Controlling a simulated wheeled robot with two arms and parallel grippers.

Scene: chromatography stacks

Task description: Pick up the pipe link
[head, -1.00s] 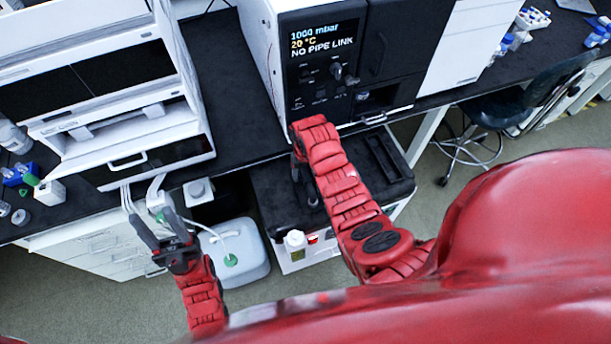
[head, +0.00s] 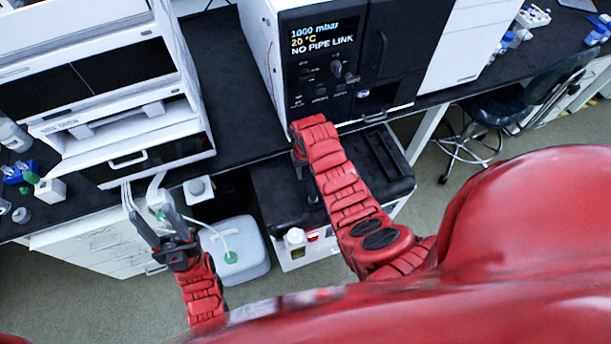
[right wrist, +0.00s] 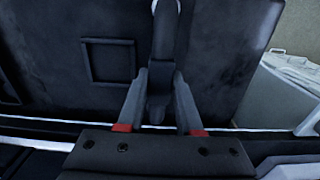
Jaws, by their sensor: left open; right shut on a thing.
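A dark tube-like piece, which I take to be the pipe link (right wrist: 163,55), stands between the fingers of my right gripper (right wrist: 162,85) in the right wrist view. The gripper is shut on it, with one finger on each side. It is over a dark top surface; I cannot tell whether the piece touches that surface. In the head view my right forearm partly hides this gripper, beside the dark-topped cabinet. My left gripper (head: 145,208) is open in front of the left bench, with a small green item near its fingers.
The dark-topped cabinet (head: 268,190) has a raised rectangular frame. An instrument (head: 325,60) behind it reads "NO PIPE LINK". A white jug (head: 250,235) with a tube stands left of the cabinet. A white instrument (head: 180,150) is at left, a chair (head: 490,108) at right.

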